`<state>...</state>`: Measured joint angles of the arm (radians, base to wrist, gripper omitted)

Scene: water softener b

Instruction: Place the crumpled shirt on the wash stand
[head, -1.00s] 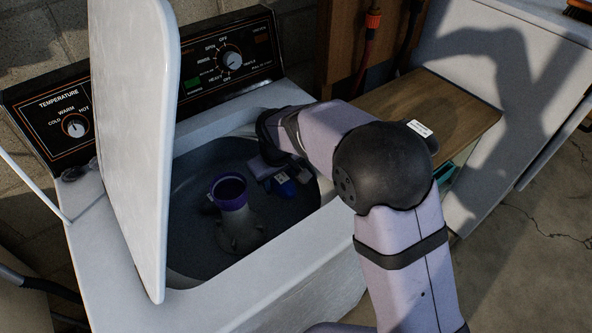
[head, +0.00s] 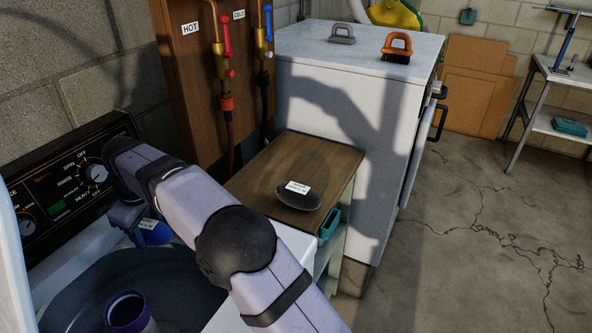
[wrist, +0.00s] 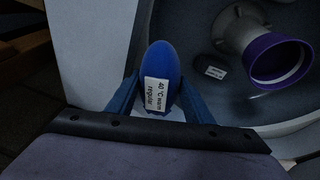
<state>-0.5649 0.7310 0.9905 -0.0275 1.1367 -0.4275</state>
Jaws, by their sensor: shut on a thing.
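My gripper (wrist: 161,100) is shut on a smooth, rounded blue cloth item (wrist: 160,62) with a white tag reading "40 °C warm regular". In the head view this blue item (head: 154,234) is held above the back right rim of the open washer, beside the control panel. I take it as the shirt, though its crumples do not show. The wooden-topped stand (head: 258,180) is right of the washer. A dark rounded item (head: 299,201) with a white tag lies on its front part; the rest of its top is bare.
The washer tub (wrist: 190,20) holds an agitator with a purple ring (wrist: 278,62) and a dark tagged item (wrist: 216,70). The raised lid (head: 12,265) is at left. Hoses and taps (head: 226,75) stand behind the stand; a white cabinet (head: 335,105) borders its right.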

